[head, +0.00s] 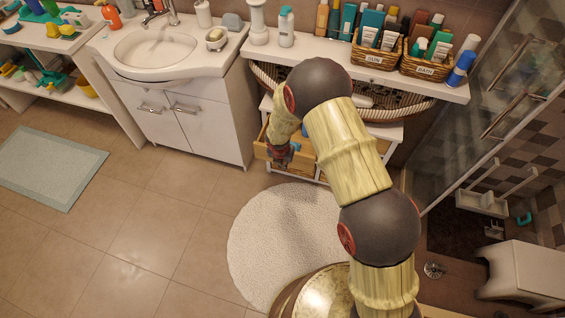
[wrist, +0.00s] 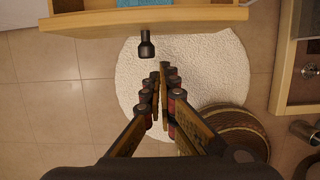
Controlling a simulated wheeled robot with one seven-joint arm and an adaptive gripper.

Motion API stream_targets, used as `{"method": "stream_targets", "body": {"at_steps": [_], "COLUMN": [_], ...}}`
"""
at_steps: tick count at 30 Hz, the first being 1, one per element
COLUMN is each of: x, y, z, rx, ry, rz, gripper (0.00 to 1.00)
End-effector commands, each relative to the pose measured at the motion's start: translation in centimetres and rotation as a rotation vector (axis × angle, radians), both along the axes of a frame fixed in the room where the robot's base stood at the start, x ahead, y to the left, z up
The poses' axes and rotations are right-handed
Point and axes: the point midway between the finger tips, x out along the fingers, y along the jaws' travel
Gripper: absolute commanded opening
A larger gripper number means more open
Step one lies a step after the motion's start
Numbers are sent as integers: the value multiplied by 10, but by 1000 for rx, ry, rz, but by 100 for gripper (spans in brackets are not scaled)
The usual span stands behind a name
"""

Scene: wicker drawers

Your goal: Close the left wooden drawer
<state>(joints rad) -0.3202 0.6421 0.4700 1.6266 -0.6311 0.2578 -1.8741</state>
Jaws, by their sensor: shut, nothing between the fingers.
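The left wooden drawer (head: 260,147) sticks out of the low white cabinet under the counter, so it stands open. In the wrist view its light wood front (wrist: 190,18) crosses the top, with a dark round knob (wrist: 147,46) and something blue (wrist: 135,3) inside. My gripper (head: 280,160) is at the drawer's front in the head view. In the wrist view my gripper (wrist: 160,78) is shut and empty, its fingertips just short of the knob and slightly right of it. I cannot tell whether it touches the drawer. My arm hides much of the cabinet.
A round white rug (head: 270,245) lies on the floor before the cabinet. A white sink cabinet (head: 190,120) stands left, a glass shower wall (head: 480,90) right.

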Motion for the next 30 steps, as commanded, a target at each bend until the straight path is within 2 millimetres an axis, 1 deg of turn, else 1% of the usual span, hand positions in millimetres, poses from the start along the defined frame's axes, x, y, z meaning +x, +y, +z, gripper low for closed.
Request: {"method": "stream_targets", "body": {"at_steps": [1,2,3,6,12,26,30], "x": [2,3,12,25,39,41,48], "y": [-1,-2,-4,-9,-14,-15,-18], "z": [-14,-19,-16,-14,-13,-12,-10], "rx": [1,1,2,2,1,1,1], "ry": [1,1,-4,-3,-2,0,1], "rz": [-1,-1,-4,-2,-3,-1,-3], "gripper": [0,0,0,0,0,0,0]}}
